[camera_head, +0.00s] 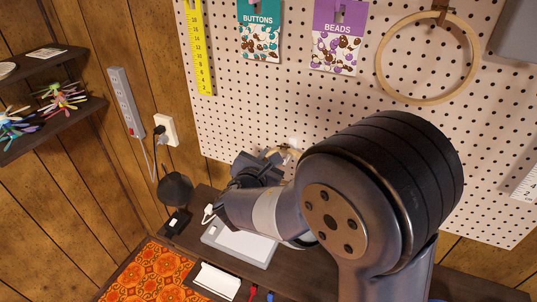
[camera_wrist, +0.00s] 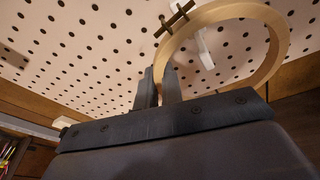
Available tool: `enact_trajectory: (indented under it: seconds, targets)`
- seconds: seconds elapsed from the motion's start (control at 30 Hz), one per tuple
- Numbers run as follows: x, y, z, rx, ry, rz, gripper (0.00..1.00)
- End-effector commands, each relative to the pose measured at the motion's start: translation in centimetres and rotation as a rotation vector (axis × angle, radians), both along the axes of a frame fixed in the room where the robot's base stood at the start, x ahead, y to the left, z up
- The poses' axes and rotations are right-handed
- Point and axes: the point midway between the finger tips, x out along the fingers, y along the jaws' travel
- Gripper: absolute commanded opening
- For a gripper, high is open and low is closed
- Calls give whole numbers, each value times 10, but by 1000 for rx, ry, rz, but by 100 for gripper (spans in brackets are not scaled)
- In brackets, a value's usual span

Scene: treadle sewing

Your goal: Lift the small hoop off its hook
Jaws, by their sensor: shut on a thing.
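The small wooden hoop (camera_wrist: 272,45) fills the upper right of the wrist view, with a dark metal clasp on its rim. My gripper (camera_wrist: 158,82) is shut on the hoop's lower left rim. A white hook (camera_wrist: 203,48) on the pegboard shows inside the ring, close to the clasp; I cannot tell whether the hoop still rests on it. In the head view my gripper (camera_head: 265,163) is beside the pegboard's lower part, and only a bit of the small hoop (camera_head: 291,153) shows there; my arm hides the rest.
A large wooden hoop (camera_head: 383,77) hangs at the pegboard's (camera_head: 275,105) upper right. Packets of buttons (camera_head: 259,40) and beads (camera_head: 338,45) and a yellow ruler (camera_head: 199,50) hang left of it. Below my arm, the table holds a grey-white tablet-like thing (camera_head: 240,243) and an orange patterned cloth (camera_head: 155,272).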

Motion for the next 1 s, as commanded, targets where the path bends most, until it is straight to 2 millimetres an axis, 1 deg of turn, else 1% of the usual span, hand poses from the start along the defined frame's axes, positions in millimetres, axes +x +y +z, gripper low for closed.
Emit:
enact_trajectory:
  seconds: [1.0]
  targets:
    - [-48, 18, 0, 0, -1, 2, 0]
